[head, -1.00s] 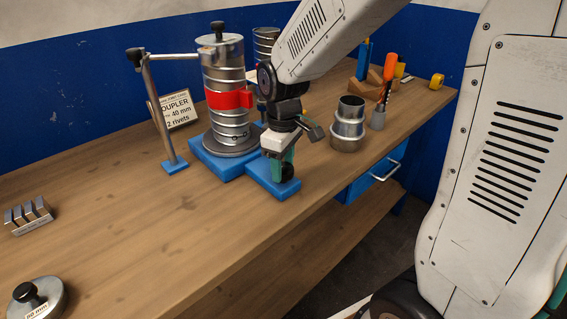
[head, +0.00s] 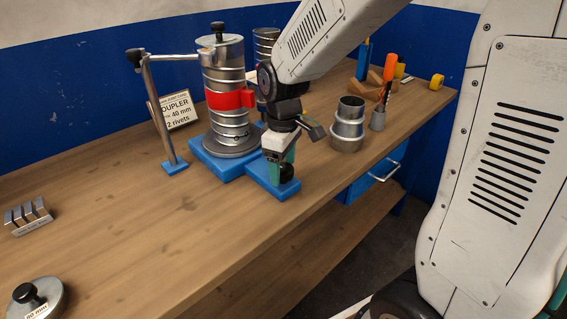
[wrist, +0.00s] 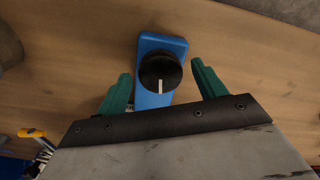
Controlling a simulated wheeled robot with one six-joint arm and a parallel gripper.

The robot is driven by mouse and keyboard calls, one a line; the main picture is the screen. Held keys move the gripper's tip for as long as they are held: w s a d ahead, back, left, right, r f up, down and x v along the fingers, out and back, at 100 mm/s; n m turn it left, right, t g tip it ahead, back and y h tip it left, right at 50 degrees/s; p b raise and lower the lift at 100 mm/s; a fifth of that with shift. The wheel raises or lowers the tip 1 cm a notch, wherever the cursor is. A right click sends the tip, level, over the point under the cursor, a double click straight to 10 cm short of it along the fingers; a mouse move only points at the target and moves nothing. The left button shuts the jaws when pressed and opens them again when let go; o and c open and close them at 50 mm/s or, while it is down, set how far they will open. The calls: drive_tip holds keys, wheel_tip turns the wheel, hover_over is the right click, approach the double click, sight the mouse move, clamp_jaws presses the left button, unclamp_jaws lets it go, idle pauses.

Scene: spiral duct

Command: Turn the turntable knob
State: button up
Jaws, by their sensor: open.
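The turntable knob (wrist: 160,72) is black and round with a white pointer line, on a blue block (wrist: 163,42). In the wrist view the line points toward my gripper. In the head view the knob (head: 286,172) shows partly behind my gripper (head: 281,174), at the right end of the blue base (head: 262,184). My open gripper (wrist: 160,82) has its two green fingers on either side of the knob, with gaps. The turntable (head: 232,147) carries a ribbed metal duct (head: 226,80) with a red band (head: 231,99).
A metal post with an arm (head: 161,110) reaches the duct's top at left. A stepped metal collar (head: 348,125) stands right of my gripper. A sign (head: 177,108) leans behind. A grey weight (head: 38,300) and slotted metal block (head: 28,215) lie at left. The front bench area is clear.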

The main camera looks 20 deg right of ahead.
sight(284, 169)
wheel_tip(284, 169, up, 8)
drive_tip(key=shift+f, duration=0.1)
idle(0.4)
drive_tip(key=shift+s+m, duration=0.15)
drive_tip(key=shift+m, duration=0.15)
drive_tip(key=s+d+r+m, duration=0.1)
drive_tip(key=s+m, duration=0.1)
drive_tip(key=s, duration=0.5)
drive_tip(key=s+d+r+m+t, duration=0.1)
drive_tip(key=s+m, duration=0.2)
drive_tip(key=s, duration=0.4)
drive_tip(key=s+d+r+m, duration=0.1)
drive_tip(key=s+m, duration=0.1)
drive_tip(key=s, duration=0.5)
drive_tip(key=shift+s+r+m, duration=0.3)
drive_tip(key=shift+r, duration=0.05)
drive_tip(key=shift+d, duration=0.1)
